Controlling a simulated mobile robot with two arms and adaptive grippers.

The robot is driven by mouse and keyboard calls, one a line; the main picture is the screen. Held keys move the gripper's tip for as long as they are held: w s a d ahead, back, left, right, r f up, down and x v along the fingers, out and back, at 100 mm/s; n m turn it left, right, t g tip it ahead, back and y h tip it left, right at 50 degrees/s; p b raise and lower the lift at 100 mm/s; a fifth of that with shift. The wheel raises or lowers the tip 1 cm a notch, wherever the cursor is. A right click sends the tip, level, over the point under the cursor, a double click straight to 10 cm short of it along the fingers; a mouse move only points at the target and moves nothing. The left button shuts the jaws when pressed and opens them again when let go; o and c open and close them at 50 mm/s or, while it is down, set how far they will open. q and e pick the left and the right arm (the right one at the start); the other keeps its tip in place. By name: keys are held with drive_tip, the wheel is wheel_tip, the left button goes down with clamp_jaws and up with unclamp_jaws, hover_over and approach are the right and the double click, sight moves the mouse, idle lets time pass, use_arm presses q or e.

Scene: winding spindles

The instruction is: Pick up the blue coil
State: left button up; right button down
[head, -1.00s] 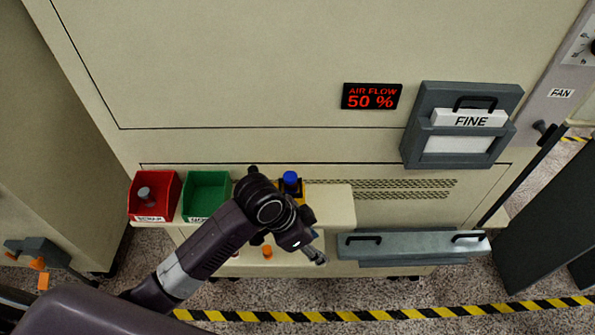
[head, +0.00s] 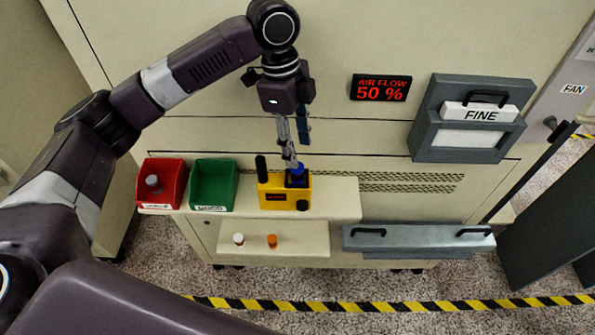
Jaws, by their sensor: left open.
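The blue coil (head: 298,170) sits at the top of a dark socket on the right part of a yellow device (head: 271,190) on the upper shelf. My left gripper (head: 291,160) points down from above, its fingertips right at the coil and partly in front of it. Its jaws are open; I cannot tell whether they touch the coil. My right gripper is not in view.
A red bin (head: 177,170) holding a grey piece and an empty-looking green bin (head: 232,186) stand left of the device. A white spool (head: 239,239) and an orange spool (head: 272,241) stand on the lower shelf (head: 310,242). The upper shelf (head: 338,200) is clear at right.

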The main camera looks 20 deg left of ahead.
sight(297, 173)
use_arm(q)
drive_tip(key=shift+w+a+r, duration=0.1)
drive_tip(key=shift+a+r, duration=0.3)
drive_tip(key=shift+r, duration=0.1)
drive_tip(key=f+p, duration=0.1)
drive_tip(key=f, duration=0.1)
drive_tip(key=f+p, duration=0.1)
drive_tip(key=f, duration=0.1)
drive_tip(key=s+d+f+p, duration=0.1)
drive_tip(key=f, duration=0.2)
drive_tip(key=shift+f, duration=0.25)
clamp_jaws()
